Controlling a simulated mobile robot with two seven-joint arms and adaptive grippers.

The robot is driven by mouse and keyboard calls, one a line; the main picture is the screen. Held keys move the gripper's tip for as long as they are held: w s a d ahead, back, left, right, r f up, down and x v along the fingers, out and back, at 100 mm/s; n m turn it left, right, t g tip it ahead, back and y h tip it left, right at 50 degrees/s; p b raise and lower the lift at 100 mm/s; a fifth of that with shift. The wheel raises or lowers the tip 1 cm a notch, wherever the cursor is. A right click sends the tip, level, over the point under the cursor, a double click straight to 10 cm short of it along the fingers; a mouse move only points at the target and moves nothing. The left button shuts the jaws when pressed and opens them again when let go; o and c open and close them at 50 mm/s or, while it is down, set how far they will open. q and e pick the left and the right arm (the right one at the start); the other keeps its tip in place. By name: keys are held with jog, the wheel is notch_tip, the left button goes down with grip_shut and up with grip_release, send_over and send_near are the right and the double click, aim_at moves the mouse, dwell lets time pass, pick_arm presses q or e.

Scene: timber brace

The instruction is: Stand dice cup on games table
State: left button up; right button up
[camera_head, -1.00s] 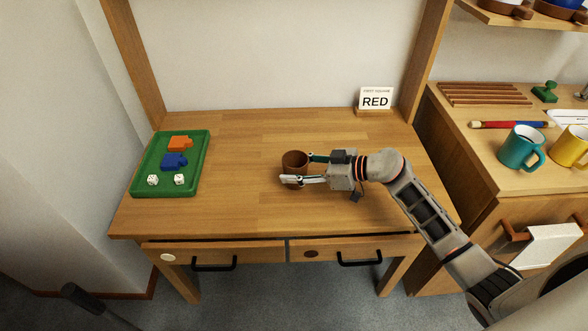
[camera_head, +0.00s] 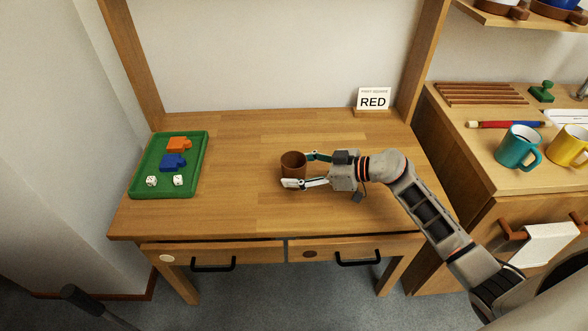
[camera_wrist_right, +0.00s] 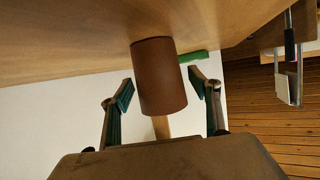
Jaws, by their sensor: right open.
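The brown dice cup (camera_head: 293,164) stands upright on the wooden games table (camera_head: 235,205), near its middle. In the right wrist view the cup (camera_wrist_right: 158,78) shows between the two spread fingers, with a gap on each side. My right gripper (camera_head: 303,170) reaches in from the right and is open, its fingertips to either side of the cup. In the right wrist view both finger pads of the gripper (camera_wrist_right: 166,95) are clear of the cup. My left gripper is not in view.
A green tray (camera_head: 201,160) at the table's left holds an orange piece (camera_head: 179,144), a blue piece (camera_head: 173,162) and two white dice (camera_head: 152,181). A RED card (camera_head: 374,98) stands at the back right. Teal (camera_head: 518,147) and yellow mugs (camera_head: 567,146) stand on the right counter. The table's front is clear.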

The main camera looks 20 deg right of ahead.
jog(key=v, duration=0.2)
jog(key=p+v, duration=0.1)
jog(key=v, duration=0.1)
jog(key=shift+w+a+r, duration=0.1)
jog(key=shift+r, duration=0.15)
jog(key=p+v, duration=0.1)
jog(key=v, duration=0.5)
jog(key=shift+f, duration=0.15)
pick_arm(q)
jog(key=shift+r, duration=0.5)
pick_arm(e)
jog(key=shift+s+d, duration=0.4)
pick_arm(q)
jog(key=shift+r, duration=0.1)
pick_arm(e)
jog(key=shift+a, duration=0.1)
